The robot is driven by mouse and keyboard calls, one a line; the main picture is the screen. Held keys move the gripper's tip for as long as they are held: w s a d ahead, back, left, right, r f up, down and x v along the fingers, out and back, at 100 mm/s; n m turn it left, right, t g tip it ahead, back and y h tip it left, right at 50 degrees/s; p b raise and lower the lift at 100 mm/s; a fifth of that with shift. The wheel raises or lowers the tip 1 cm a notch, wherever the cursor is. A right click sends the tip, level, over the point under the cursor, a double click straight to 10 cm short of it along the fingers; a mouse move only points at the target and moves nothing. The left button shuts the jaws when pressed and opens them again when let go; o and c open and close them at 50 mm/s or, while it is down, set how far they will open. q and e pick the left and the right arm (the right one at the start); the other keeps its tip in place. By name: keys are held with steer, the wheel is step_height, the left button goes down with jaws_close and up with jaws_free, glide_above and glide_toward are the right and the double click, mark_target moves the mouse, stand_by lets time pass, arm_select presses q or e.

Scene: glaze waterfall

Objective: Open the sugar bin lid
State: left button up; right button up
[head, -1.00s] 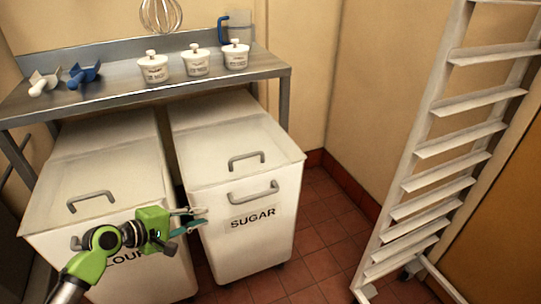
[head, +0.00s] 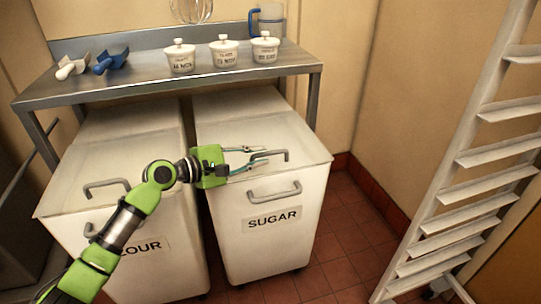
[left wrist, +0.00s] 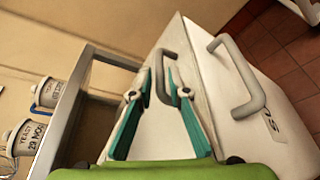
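The white sugar bin (head: 262,235) stands on the right under the table, with a SUGAR label on its front. Its lid (head: 225,105) lies closed on top and carries a grey handle (head: 271,156); a second grey handle (head: 274,191) is on the bin's front. My left gripper (head: 258,158) is open over the lid, its fingertips close to the lid handle. In the left wrist view the lid handle (left wrist: 167,75) appears between the open fingers; I cannot tell whether they touch it. My right gripper is in neither view.
The flour bin (head: 130,230) stands left of the sugar bin, partly behind my left arm. The metal table (head: 150,88) above both bins carries several lidded white pots (head: 224,54) and two scoops (head: 112,62). A white rack (head: 465,160) stands at the right.

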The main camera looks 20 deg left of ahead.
mark_target(264, 154)
arm_select(q)
steer(key=shift+x, duration=2.25)
steer(key=shift+c, duration=0.3)
jaws_close()
